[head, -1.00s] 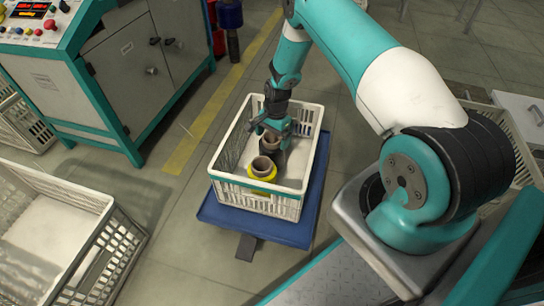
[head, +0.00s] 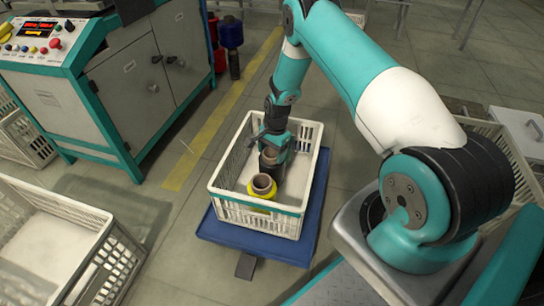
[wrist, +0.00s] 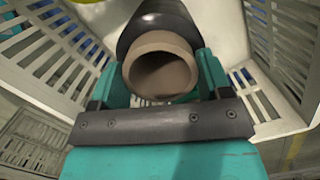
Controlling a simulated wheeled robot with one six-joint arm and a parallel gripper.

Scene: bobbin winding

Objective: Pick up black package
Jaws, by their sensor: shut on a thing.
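The black package (head: 270,169), a dark winding on a brown tube, stands in the white crate (head: 262,222) on its blue base. In the wrist view the black package (wrist: 150,18) shows close up with its tube mouth facing me. My gripper (head: 275,152) reaches down into the crate and is shut on it, with a teal finger on each side in the wrist view (wrist: 158,78). The bottom of the black package is hidden in the head view, so I cannot tell whether it touches the crate floor.
A yellow package (head: 263,192) on a brown tube stands close in front of the black one in the crate. Slatted crate walls rise around my gripper. A teal and grey machine (head: 150,85) stands at the left. Another white crate (head: 95,262) is at the lower left.

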